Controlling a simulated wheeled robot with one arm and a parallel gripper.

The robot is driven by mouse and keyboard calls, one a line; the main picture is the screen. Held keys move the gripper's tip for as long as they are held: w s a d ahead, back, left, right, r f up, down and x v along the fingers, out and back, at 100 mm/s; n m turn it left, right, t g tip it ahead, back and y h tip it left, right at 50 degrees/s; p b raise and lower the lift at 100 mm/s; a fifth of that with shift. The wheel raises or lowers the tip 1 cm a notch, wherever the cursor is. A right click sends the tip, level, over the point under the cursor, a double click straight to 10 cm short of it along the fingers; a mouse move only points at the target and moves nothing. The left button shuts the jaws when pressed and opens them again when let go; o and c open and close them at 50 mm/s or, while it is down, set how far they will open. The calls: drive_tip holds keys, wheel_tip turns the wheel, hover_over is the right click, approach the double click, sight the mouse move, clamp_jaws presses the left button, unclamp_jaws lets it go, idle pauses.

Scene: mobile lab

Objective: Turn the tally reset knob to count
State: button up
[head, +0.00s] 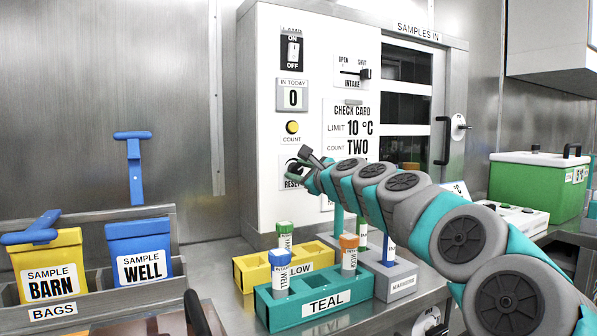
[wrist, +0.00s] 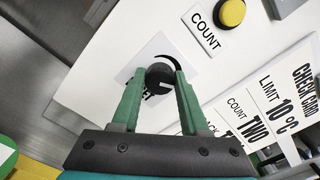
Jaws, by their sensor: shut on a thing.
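The tally reset knob (wrist: 159,76) is a small dark round knob on a white plate of the white panel, with a black curved mark beside it. My gripper (wrist: 158,84) has its two green fingers on either side of the knob, shut on it. The fingers hide part of the plate's lettering, and I cannot tell which mark the knob points to. In the head view my gripper (head: 305,164) is at the lower left of the panel, covering most of the knob. A "RESET" label shows in part beside it.
Above the knob are a yellow button (head: 292,127) labelled COUNT and an "IN TODAY" display (head: 293,97) reading 0. A check card (head: 350,128) is to the right. Below stand a yellow rack (head: 250,273) and a teal rack (head: 290,312) with capped tubes, close under my arm.

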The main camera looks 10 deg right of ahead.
clamp_jaws()
